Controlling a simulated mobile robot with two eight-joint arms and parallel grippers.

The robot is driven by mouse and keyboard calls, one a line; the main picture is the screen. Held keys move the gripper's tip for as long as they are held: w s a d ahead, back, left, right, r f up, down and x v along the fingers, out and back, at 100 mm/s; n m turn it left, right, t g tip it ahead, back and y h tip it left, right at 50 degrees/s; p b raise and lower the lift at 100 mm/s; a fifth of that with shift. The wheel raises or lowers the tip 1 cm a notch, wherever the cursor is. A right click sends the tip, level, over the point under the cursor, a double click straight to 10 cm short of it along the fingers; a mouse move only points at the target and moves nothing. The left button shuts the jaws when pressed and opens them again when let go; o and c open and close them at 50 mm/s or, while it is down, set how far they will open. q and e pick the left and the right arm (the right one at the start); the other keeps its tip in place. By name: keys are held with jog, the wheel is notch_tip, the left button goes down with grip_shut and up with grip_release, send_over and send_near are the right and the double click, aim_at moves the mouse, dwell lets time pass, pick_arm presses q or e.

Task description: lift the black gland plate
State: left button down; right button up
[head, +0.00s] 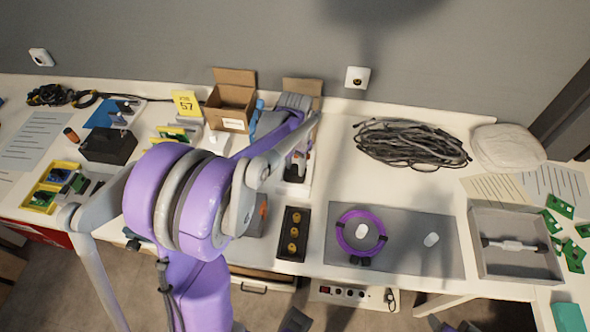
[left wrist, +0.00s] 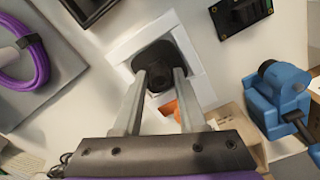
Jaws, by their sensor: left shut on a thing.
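The black gland plate (left wrist: 157,55) is a dark, rounded square piece with a round black part at its middle. In the left wrist view it lies between the fingertips of my left gripper (left wrist: 160,82), which is shut on it. A white frame-like piece (left wrist: 122,50) surrounds it; I cannot tell whether the plate is clear of it. In the head view my left gripper (head: 298,160) reaches down over the dark plate (head: 293,176), and my arm hides part of the area.
A black tray with brass round parts (head: 293,233), a purple cable coil (head: 361,232) on a grey mat (head: 400,259) and a blue clamp-like tool (left wrist: 275,100) are close by. Open cartons (head: 232,100) stand behind. A black cable bundle (head: 412,145) lies right; bare table lies between.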

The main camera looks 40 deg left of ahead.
aim_at(295, 165)
pick_arm(q)
notch_tip(295, 165, up, 10)
jog(key=shift+p, duration=0.45)
